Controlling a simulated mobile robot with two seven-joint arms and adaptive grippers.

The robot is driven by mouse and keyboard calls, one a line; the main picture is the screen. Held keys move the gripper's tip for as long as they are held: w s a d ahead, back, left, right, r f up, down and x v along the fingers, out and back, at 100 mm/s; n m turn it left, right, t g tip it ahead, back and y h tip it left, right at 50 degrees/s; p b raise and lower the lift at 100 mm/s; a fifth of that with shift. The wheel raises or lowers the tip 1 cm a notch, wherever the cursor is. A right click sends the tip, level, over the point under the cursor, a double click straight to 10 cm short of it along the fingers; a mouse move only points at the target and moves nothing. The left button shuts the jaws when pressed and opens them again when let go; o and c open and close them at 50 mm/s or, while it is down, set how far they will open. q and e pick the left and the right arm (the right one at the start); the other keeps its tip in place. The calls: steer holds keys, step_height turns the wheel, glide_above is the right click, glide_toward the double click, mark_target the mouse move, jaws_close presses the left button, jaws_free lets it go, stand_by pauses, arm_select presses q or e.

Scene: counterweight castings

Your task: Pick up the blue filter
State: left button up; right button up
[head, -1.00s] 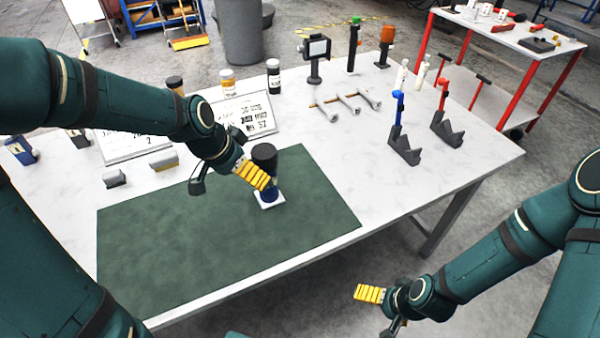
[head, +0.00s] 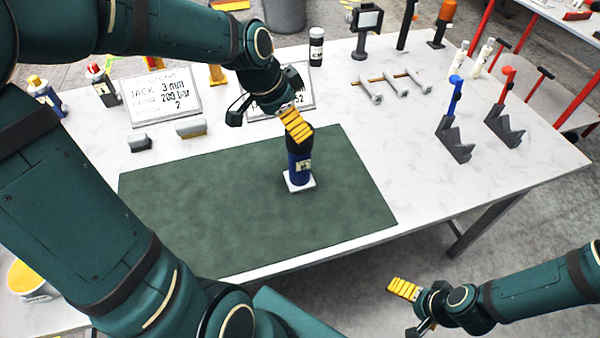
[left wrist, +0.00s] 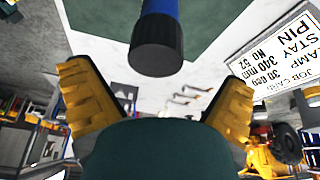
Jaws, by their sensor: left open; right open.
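The blue filter (head: 299,168) is a blue upright cylinder with a black cap and a pale label. It stands on a small white plate (head: 300,184) on the green mat (head: 230,215). My left gripper (head: 298,126) is open at the filter's cap, and its yellow finger hides part of the cap. In the left wrist view the filter's black cap (left wrist: 157,48) shows between the two spread fingers (left wrist: 155,82); I cannot tell whether they touch it. My right gripper (head: 406,308) is open and empty, off the front of the table.
A sign card (head: 163,96) and small grey blocks (head: 191,129) stand left of the filter. Grey stands with blue (head: 455,140) and red handles are right. The mat is otherwise clear.

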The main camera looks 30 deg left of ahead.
arm_select(q)
steer(key=b, duration=0.1)
glide_above(300, 162)
steer(key=w+a, duration=0.1)
steer(key=w, duration=0.2)
steer(key=shift+s+f, duration=0.2)
steer(key=shift+f, duration=2.5)
steer(key=shift+r, duration=0.1)
steer(key=c, duration=1.4)
